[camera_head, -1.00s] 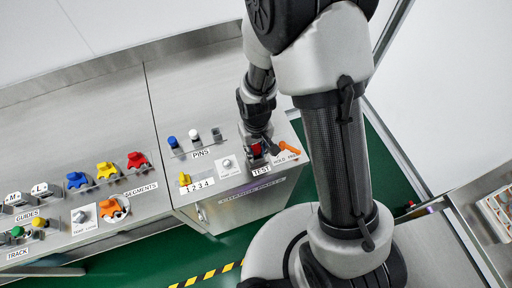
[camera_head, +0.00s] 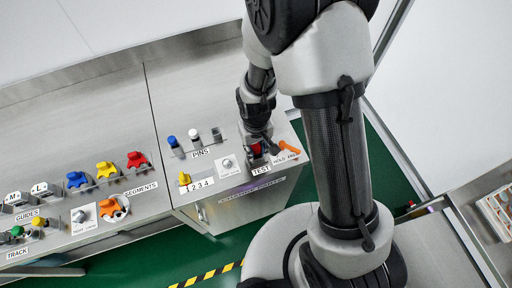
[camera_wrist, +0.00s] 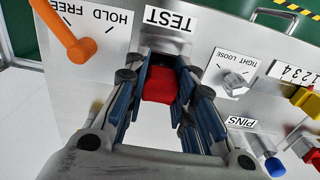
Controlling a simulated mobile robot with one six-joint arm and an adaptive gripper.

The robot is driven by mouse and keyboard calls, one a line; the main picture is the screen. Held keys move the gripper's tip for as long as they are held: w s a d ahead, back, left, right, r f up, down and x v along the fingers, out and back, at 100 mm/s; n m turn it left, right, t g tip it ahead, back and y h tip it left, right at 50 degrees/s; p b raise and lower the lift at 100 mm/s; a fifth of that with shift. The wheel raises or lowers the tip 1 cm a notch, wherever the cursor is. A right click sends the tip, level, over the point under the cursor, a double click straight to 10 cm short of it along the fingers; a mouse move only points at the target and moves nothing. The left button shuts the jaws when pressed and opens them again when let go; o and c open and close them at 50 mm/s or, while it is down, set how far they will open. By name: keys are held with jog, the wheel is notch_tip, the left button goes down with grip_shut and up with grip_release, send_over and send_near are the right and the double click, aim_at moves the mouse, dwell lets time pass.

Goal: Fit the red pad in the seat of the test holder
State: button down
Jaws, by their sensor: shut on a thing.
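The red pad (camera_wrist: 159,84) shows in the wrist view between the blue-lined fingers of my gripper (camera_wrist: 158,78), which is shut on it. The pad is at the mouth of the metal test holder (camera_wrist: 180,45), below the TEST label. The fingers hide the pad's sides and much of the seat, so I cannot tell how deep it sits. In the head view the red pad (camera_head: 256,149) shows just below my gripper (camera_head: 258,144), behind the TEST label.
An orange HOLD/FREE lever (camera_wrist: 76,42) stands beside the holder, its handle angled toward the FREE side. A TIGHT/LOOSE knob (camera_wrist: 235,80) is on the other side. A yellow piece (camera_head: 184,178) and several pins (camera_head: 194,135) stand farther left in the head view.

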jog(key=shift+s+d+f, duration=0.1)
jog(key=shift+s+f, duration=0.2)
jog(key=shift+f, duration=0.05)
jog(key=c, duration=1.6)
grip_release()
jog(key=o, duration=0.3)
jog(key=shift+w, duration=0.1)
jog(key=shift+r, duration=0.15)
jog(key=shift+w+r, duration=0.15)
jog(key=shift+r, duration=0.2)
notch_tip(320, 180, up, 11)
jog(key=shift+r, duration=0.1)
